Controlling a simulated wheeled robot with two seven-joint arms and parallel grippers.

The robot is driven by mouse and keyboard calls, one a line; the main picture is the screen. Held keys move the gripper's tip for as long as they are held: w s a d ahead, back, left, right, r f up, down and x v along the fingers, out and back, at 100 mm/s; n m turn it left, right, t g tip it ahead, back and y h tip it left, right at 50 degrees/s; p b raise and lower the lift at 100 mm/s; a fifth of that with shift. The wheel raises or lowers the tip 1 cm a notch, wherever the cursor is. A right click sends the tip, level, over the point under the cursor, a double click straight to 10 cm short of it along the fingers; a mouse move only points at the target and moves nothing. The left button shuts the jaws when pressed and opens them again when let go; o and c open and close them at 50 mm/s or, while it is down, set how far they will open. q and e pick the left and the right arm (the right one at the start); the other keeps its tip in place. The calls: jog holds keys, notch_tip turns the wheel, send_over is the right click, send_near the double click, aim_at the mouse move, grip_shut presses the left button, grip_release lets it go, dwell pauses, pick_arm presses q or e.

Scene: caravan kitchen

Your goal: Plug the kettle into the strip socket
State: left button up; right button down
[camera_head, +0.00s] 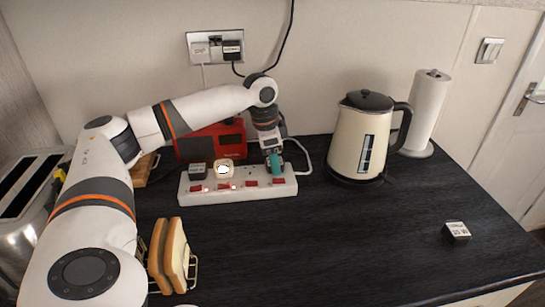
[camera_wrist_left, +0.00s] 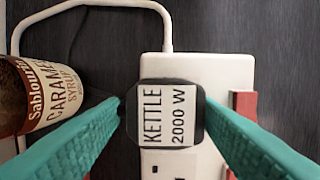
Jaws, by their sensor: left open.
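The white strip socket (camera_head: 238,187) lies on the dark worktop. In the left wrist view its white end (camera_wrist_left: 226,72) fills the middle. A black plug labelled "KETTLE 2000 W" (camera_wrist_left: 167,114) sits at the socket nearest the cable end; how fully it is seated cannot be told. My left gripper (camera_head: 274,163) is open over that end, its green fingers (camera_wrist_left: 165,120) on either side of the plug. In the head view the gripper hides this plug. The cream kettle (camera_head: 350,140) stands upright to the right. My right gripper is not in view.
A black plug (camera_head: 198,170) and a white plug (camera_head: 224,169) occupy the strip's left sockets. A red appliance (camera_head: 222,141) stands behind. A syrup bottle (camera_wrist_left: 42,92) is close to the gripper. A toast rack (camera_head: 172,257) is in front; a labelled dark block (camera_head: 456,231) lies right.

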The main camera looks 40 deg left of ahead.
pick_arm(q)
notch_tip(320, 180, up, 12)
jog(key=s+a, duration=0.1)
jog(key=shift+s, duration=0.35)
jog(key=shift+f, duration=0.15)
